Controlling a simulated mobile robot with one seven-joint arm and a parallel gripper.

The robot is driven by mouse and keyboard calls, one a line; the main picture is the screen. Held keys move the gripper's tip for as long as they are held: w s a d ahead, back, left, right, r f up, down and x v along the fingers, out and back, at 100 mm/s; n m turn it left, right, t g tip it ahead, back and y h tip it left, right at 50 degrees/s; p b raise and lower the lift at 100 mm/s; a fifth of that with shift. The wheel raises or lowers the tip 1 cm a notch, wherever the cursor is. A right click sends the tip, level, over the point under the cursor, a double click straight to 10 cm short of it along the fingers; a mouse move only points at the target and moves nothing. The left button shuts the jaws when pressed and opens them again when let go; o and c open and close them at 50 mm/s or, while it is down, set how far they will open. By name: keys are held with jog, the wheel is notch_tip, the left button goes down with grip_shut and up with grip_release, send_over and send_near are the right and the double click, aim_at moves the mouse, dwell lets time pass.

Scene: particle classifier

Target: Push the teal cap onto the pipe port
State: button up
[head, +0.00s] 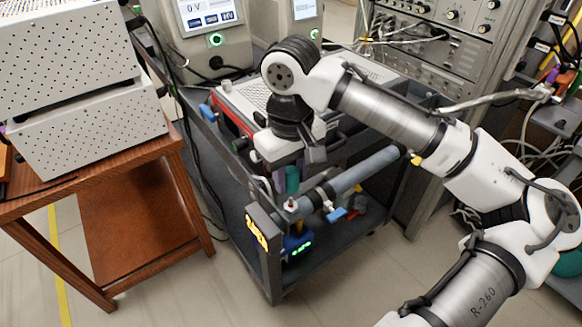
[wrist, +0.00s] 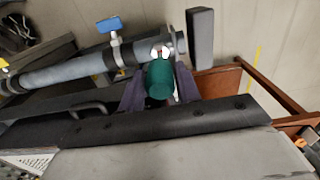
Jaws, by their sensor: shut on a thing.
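The teal cap (wrist: 159,81) is held between the two fingers of my gripper, and it also shows in the head view (head: 292,180). My gripper (head: 291,173) points down over the cart, close to the near-left end of the grey-blue pipe (head: 362,172). In the wrist view the pipe (wrist: 70,74) runs across the upper left. A shiny metal fitting (wrist: 159,50), apparently the pipe port, shows just beyond the cap at the pipe's end. The cap partly hides it. I cannot tell whether cap and port touch.
A blue-handled valve (wrist: 108,25) sticks out from the pipe. A dark post with a yellow label (head: 257,236) stands at the pipe's near end. The pipe runs along the dark cart (head: 345,238). A wooden table (head: 95,172) with white perforated boxes stands at left.

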aim_at(291, 193)
jog(key=shift+f+b, duration=0.3)
jog(key=shift+f, duration=0.5)
jog(key=shift+p, duration=1)
dwell(1.0)
jog(key=shift+f+b, duration=0.9)
jog(key=shift+f, duration=0.85)
jog(key=o, duration=1.1)
jog(key=shift+c, duration=0.2)
notch_tip(291, 193, up, 14)
jog(key=shift+f+p, duration=0.1)
jog(key=shift+p, duration=0.4)
